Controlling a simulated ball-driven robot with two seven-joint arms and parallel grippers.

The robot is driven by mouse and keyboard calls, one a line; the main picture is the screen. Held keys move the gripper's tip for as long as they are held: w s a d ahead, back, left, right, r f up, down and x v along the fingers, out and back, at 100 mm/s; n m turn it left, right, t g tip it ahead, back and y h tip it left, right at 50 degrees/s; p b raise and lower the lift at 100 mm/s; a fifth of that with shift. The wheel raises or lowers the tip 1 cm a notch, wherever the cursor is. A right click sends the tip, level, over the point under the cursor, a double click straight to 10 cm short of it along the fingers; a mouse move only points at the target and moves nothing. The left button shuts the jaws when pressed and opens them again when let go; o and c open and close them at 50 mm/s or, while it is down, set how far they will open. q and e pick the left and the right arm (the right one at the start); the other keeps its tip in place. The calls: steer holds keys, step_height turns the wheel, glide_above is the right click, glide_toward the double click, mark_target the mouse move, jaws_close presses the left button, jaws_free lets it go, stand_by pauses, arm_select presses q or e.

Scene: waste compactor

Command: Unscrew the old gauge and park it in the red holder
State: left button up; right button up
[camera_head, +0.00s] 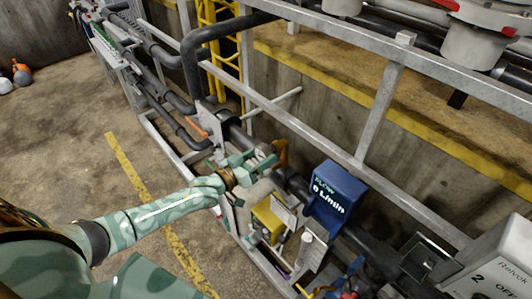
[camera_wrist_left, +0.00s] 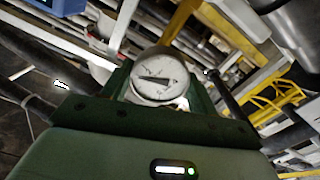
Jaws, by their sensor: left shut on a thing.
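My left gripper (camera_head: 262,160) reaches in to the pipework, left of the blue flow display. In the left wrist view the round gauge (camera_wrist_left: 158,78), with a white dial and dark needle, sits between the fingers, and the gripper is shut on it. The gauge's stem and whether it is still joined to the pipe are hidden. In the head view I cannot make out the gauge behind the fingers. I cannot make out the red holder for certain in either view. My right gripper is in neither view.
A blue flow display (camera_head: 338,196) reading 0 L/min stands right of the gripper. A yellow box (camera_head: 268,222) lies below it. An orange-brown part (camera_head: 281,153) is close beside the fingertips. Grey rails (camera_head: 290,122) run behind.

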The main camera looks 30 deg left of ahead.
arm_select(q)
steer(key=shift+n, duration=0.3)
steer(key=n, duration=0.5)
steer(key=n, duration=0.5)
steer(key=o, duration=1.2)
steer(key=shift+c, duration=0.5)
